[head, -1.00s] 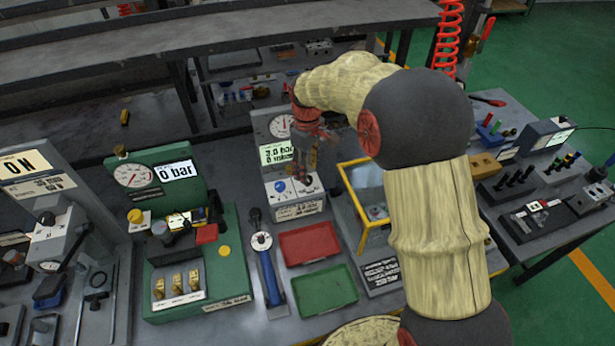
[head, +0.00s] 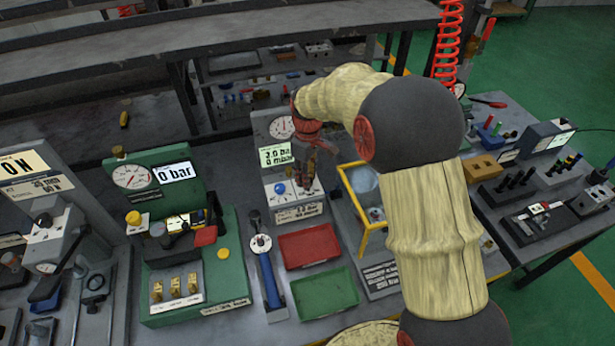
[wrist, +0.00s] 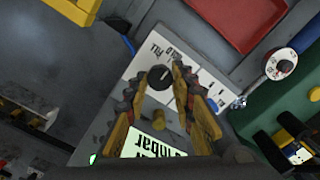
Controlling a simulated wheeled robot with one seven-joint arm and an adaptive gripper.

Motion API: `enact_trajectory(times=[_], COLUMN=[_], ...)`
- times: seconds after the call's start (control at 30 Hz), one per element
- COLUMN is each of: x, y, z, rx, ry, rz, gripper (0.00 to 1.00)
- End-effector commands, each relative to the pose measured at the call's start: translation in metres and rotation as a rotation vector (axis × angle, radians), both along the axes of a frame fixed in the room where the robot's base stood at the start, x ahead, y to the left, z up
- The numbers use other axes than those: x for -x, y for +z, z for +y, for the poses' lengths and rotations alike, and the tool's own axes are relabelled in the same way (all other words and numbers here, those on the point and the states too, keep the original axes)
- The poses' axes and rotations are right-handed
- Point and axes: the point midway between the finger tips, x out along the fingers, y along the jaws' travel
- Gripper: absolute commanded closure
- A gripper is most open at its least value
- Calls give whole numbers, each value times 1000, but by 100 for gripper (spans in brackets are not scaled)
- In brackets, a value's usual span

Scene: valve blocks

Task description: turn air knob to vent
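The grey-white air unit (head: 300,213) stands at the back middle of the bench, with a dial gauge and a lit display (head: 276,155) reading about 3.0 bar and 0 mbar. A blue knob (head: 280,188) shows on its front left. My gripper (head: 309,181) points down over the unit's right part. In the wrist view my gripper (wrist: 161,72) is open, its two yellow and dark fingers on either side of a black knob (wrist: 160,77) with a pale pointer mark. The label FILL and part of HOLD are readable beside it. Finger contact with the knob cannot be told.
A red tray (head: 309,246) and green tray (head: 325,292) lie in front of the unit. A yellow-framed box (head: 365,210) stands close on the right. A blue-handled tool (head: 268,275) and green gauge station (head: 190,255) are to the left.

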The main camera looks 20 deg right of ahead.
Motion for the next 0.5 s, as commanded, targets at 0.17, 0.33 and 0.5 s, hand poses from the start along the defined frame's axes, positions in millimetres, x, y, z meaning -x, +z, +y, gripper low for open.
enact_trajectory(times=[0.17, 0.33, 0.5], x=[0, 0, 0], y=[0, 0, 0], z=[0, 0, 0], rx=[0, 0, 0], ry=[0, 0, -4], rz=[0, 0, 0], gripper=[89, 99, 100])
